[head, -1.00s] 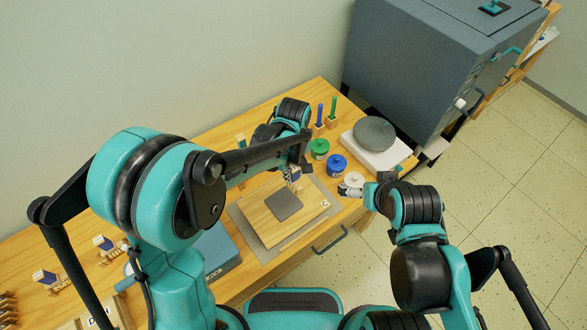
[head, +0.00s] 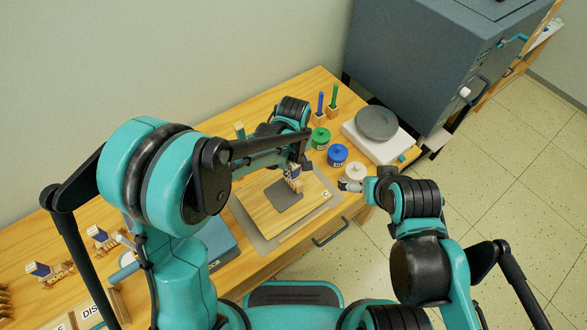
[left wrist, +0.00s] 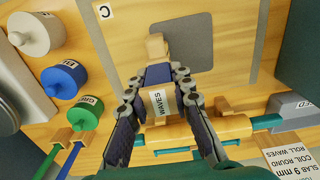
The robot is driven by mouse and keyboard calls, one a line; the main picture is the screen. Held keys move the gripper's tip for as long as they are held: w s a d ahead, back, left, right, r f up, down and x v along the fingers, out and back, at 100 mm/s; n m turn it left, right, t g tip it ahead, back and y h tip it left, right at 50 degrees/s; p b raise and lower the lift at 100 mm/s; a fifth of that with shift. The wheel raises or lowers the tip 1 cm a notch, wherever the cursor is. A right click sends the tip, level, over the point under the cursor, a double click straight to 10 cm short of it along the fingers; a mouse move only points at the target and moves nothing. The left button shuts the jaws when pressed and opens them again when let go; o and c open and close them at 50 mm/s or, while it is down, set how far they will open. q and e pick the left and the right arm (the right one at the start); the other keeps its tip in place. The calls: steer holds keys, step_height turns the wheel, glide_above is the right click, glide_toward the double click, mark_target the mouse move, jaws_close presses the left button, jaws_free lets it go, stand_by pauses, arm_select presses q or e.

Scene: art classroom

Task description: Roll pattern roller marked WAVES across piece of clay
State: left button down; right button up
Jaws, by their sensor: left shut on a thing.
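The WAVES pattern roller (left wrist: 157,103) has a blue part, a wooden end and a white label reading WAVES. My left gripper (left wrist: 158,88) is shut on it in the left wrist view; the fingers hide its sides. In the head view the roller (head: 292,174) hangs under my left gripper (head: 300,166), at the far edge of the clay. The clay (head: 287,195) is a flat grey slab on a wooden board; it also shows in the left wrist view (left wrist: 190,45). I cannot tell whether the roller touches it. My right gripper (head: 350,186) is beside a white jar; its jaws are unclear.
The wooden board (head: 262,210) lies on a grey mat. Green (head: 320,138), blue (head: 338,154) and white (head: 355,171) jars stand to its right. A grey disc (head: 376,122) sits on a white base. A card (left wrist: 287,155) lists SLAB 9 mm, COIL ROUND, ROLL WAVES.

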arm_select(q)
steer(key=shift+f+b, duration=0.55)
steer(key=shift+f, duration=0.05)
stand_by(0.6)
steer(key=shift+w+d+r, duration=0.1)
steer(key=shift+w+d, duration=0.05)
steer(key=shift+d, duration=0.1)
steer(key=shift+a, duration=0.1)
stand_by(0.4)
